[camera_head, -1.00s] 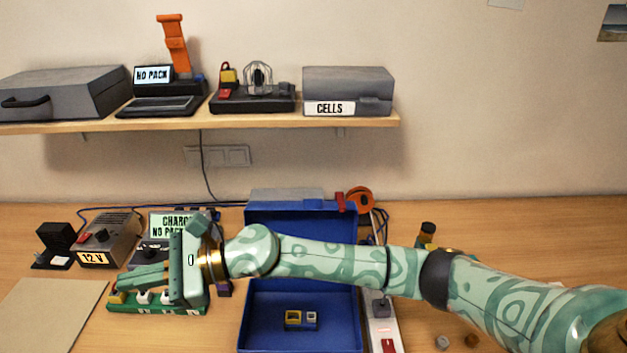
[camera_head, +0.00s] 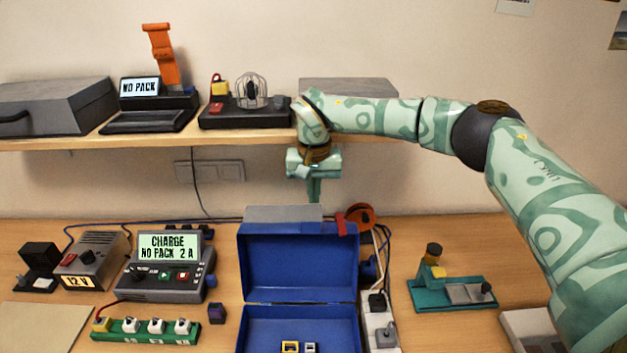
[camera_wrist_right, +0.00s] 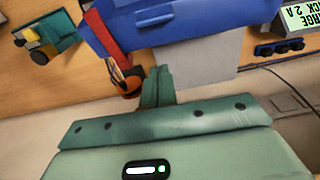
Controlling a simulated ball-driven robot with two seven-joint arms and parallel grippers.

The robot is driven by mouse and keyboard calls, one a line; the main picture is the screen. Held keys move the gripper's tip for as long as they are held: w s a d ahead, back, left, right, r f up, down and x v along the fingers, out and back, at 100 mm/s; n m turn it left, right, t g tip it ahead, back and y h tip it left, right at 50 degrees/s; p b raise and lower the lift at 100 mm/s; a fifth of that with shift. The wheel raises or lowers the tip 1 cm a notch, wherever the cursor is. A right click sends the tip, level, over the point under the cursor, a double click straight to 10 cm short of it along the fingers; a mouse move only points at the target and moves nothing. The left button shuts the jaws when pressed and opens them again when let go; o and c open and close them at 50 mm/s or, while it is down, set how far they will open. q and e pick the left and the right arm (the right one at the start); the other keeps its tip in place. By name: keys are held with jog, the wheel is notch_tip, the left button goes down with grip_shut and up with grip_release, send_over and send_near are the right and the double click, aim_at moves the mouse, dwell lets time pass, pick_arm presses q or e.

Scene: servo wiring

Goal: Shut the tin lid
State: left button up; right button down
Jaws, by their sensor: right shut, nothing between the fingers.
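The blue tin (camera_head: 258,334) stands open on the desk at the lower middle of the head view. Its lid (camera_head: 300,264) is raised upright at the back, inner side facing me. Two small connectors, one yellow (camera_head: 290,347) and one grey-white (camera_head: 310,347), lie inside the tin. My right gripper (camera_head: 314,198) points down, shut and empty, above and behind the lid's top edge. In the right wrist view its fingers (camera_wrist_right: 157,85) are closed together, with the blue lid (camera_wrist_right: 180,22) beyond them. I see no contact with the lid. My left gripper is out of view.
A grey flat box (camera_head: 284,214) lies behind the lid, with an orange-red round tool (camera_head: 361,216) beside it. A white power strip (camera_head: 380,335) and cables run along the tin's right. A charger (camera_head: 165,267) stands left. The shelf (camera_head: 250,137) is close above the gripper.

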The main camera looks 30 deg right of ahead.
jog(key=s+f, duration=0.1)
jog(key=s+a, duration=0.1)
jog(key=s+f+p, duration=0.1)
jog(key=shift+s+a+f, duration=0.2)
jog(key=shift+a+f, duration=0.1)
jog(key=shift+a, duration=0.1)
jog(key=shift+w, duration=0.1)
